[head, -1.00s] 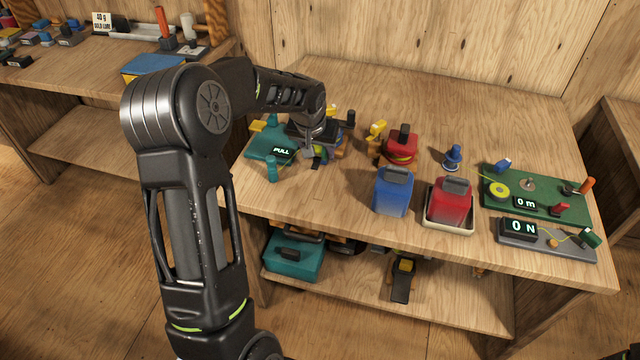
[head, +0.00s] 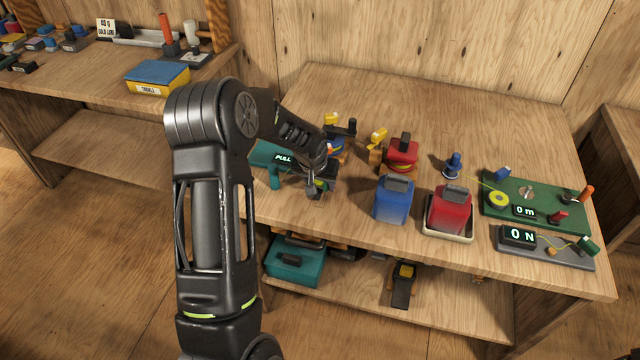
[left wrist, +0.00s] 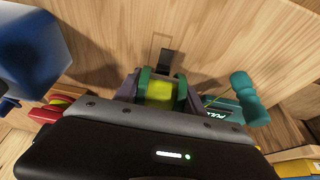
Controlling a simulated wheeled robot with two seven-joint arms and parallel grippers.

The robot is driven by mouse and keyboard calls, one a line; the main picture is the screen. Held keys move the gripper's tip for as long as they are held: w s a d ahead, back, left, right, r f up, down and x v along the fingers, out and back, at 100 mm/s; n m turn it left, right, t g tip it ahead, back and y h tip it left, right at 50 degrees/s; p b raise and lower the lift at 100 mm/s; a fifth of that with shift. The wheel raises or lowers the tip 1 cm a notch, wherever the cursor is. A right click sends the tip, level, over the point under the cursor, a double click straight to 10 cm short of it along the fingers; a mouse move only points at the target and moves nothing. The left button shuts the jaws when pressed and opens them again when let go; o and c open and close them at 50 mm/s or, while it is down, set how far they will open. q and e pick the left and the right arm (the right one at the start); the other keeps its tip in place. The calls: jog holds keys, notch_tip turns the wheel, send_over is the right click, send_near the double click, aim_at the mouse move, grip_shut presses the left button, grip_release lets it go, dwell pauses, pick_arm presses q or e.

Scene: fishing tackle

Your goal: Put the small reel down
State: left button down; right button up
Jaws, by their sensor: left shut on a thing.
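The small reel (left wrist: 160,92) has a yellow-green spool between dark green sides and a black foot. My left gripper (left wrist: 158,88) is shut on it. In the head view my left gripper (head: 318,184) is low over the left front part of the table, just right of the teal PULL device (head: 266,170). There only a bit of the reel (head: 322,185) shows, mostly hidden by the gripper. I cannot tell whether the reel touches the wood. My right gripper is not in view.
A blue reel with a yellow knob (head: 338,146) stands behind the gripper. A red reel (head: 402,152), a blue canister (head: 394,203) and a red canister (head: 450,210) in a tray stand to the right. Bare wood (head: 350,195) lies between gripper and blue canister.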

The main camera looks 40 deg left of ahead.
pick_arm(q)
jog(key=shift+f, duration=0.65)
jog(key=shift+f, duration=0.2)
jog(key=c, duration=0.7)
grip_release()
jog(key=shift+r, duration=0.1)
jog(key=shift+r, duration=0.1)
jog(key=shift+r, duration=0.15)
jog(key=shift+s+r, duration=0.1)
jog(key=shift+r, duration=0.25)
jog(key=b+v, duration=0.1)
jog(key=v, duration=1)
jog(key=shift+s+d+b, duration=0.1)
jog(key=shift+s+b, duration=0.05)
jog(key=shift+b, duration=0.25)
